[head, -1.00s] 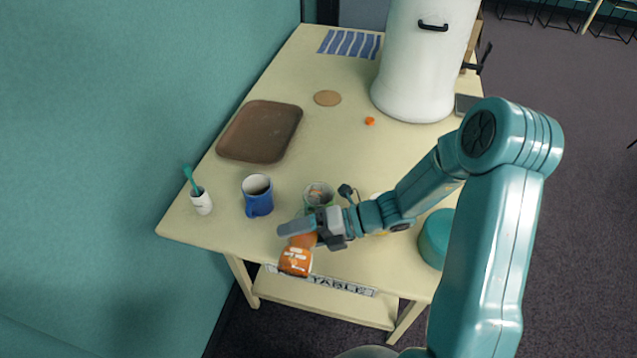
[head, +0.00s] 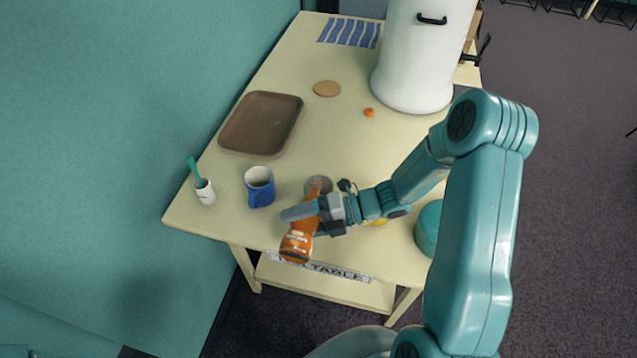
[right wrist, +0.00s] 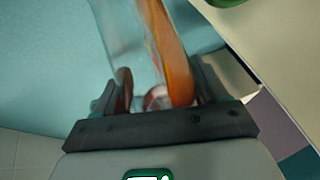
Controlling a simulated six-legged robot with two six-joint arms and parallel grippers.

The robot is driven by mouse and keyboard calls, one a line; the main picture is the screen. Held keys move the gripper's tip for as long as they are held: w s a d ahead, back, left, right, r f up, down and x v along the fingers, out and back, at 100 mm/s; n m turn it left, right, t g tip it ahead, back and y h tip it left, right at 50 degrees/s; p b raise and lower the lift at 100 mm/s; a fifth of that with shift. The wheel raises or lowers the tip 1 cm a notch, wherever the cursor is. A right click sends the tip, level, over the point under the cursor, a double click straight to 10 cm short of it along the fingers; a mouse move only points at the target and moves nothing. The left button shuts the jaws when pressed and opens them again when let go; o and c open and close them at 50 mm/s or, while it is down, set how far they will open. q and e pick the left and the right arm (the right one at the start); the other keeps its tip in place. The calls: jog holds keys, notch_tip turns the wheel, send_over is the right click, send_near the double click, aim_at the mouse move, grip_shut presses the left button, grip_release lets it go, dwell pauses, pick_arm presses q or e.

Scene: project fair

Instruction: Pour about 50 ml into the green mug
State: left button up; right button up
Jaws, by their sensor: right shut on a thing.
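My right gripper (head: 318,208) is shut on an orange bottle (head: 297,243) with a white label, near the table's front edge. The bottle is tilted, its base toward the front and its narrow end over or beside the green mug (head: 325,184). The mug is mostly hidden behind the bottle and gripper; I cannot tell whether liquid is flowing. In the right wrist view the bottle (right wrist: 170,60) is blurred between the fingers, and a green edge of what looks like the mug (right wrist: 228,2) shows at the top. My left gripper is not in view.
A blue mug (head: 259,188) stands left of the bottle, beside a white cup (head: 205,192) with a teal utensil. A brown tray (head: 232,146), a cork disc (head: 327,89), an orange cap (head: 369,112) and a large white container (head: 408,70) are farther back. A teal round object (head: 428,230) is right.

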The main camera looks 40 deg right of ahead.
jog(key=shift+s+a+r, duration=0.2)
jog(key=shift+r, duration=0.05)
dwell(1.0)
jog(key=shift+r+m+y, duration=0.35)
jog(key=shift+m+y, duration=0.05)
dwell(1.3)
